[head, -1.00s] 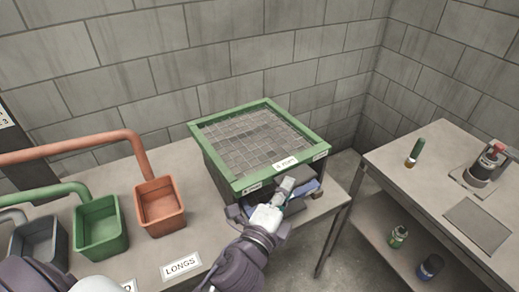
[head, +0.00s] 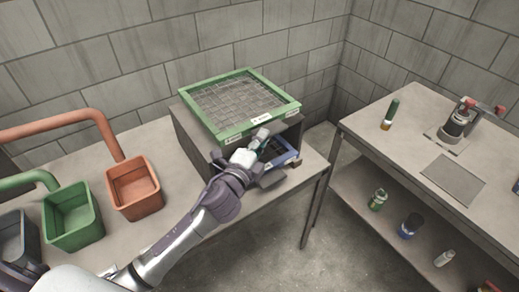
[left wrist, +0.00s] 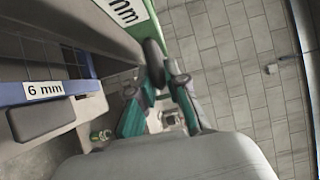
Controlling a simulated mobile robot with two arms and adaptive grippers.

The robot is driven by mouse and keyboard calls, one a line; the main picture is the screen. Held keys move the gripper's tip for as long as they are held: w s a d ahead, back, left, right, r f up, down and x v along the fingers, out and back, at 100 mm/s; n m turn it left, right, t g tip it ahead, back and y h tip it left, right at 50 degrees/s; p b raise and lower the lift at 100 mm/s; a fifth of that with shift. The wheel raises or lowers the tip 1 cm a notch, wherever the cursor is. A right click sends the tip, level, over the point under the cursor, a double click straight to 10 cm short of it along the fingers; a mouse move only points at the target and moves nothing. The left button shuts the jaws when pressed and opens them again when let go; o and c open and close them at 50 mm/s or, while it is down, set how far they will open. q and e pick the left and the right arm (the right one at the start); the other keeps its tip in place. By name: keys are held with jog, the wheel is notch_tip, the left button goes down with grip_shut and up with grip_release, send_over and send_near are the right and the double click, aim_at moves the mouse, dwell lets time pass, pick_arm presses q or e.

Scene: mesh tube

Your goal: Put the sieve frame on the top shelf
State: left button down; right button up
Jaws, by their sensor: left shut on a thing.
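The green sieve frame (head: 240,103), with a wire mesh and white labels, lies over the top of a grey rack (head: 190,138). Its front edge also shows in the left wrist view (left wrist: 146,30), with a label ending in "mm". My left gripper (head: 260,139) is at the front edge of this frame, below its middle label, and is shut on it; the exact grip is partly hidden. A blue frame (head: 287,154) sits lower in the rack, and its "6 mm" label shows in the left wrist view (left wrist: 45,91). My right gripper is out of view.
Orange (head: 135,187) and green (head: 72,215) bins under pipes stand on the bench at left. A separate table (head: 400,135) at right carries a device (head: 459,124) and a small bottle (head: 389,115); more bottles stand on its lower shelf. A floor gap separates bench and table.

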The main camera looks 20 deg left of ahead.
pick_arm(q)
jog(key=shift+w+a, duration=0.15)
jog(key=shift+a, duration=0.05)
jog(key=shift+f, duration=0.35)
jog(key=shift+f+b, duration=0.5)
jog(key=shift+f, duration=1.15)
jog(key=c, duration=1.2)
grip_release()
jog(key=shift+f, duration=0.15)
jog(key=s, duration=0.4)
jog(key=s+a+b, duration=0.1)
jog(key=s, duration=0.3)
jog(key=s+b, duration=0.1)
jog(key=s, duration=0.3)
jog(key=shift+a, duration=0.35)
